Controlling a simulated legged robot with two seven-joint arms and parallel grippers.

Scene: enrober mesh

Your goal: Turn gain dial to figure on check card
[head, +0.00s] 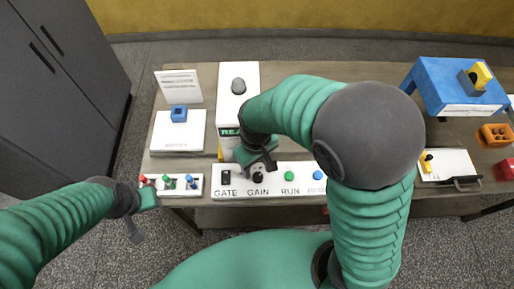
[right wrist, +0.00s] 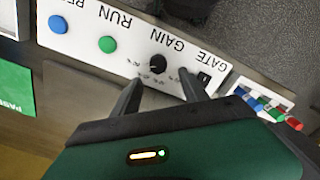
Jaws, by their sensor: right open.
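The gain dial (head: 258,177) is a small black knob above the word GAIN on the white control panel (head: 238,194). It also shows in the right wrist view (right wrist: 157,63), with small scale figures around it too blurred to read. My right gripper (head: 260,164) is over the panel by the dial. In the right wrist view its two fingers (right wrist: 160,86) are apart, with the dial beyond and between their tips, not gripped. A white card with print (head: 179,85) stands at the back left; its text is unreadable. My left gripper (head: 147,196) is at the table's front left; its jaws are unclear.
A black GATE switch (head: 226,178), green RUN button (head: 289,176) and blue button (head: 318,174) share the panel. A rack with red, green and blue pegs (head: 169,193) is beside my left gripper. A clipboard (head: 455,166) and blue stand (head: 440,85) are at the right.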

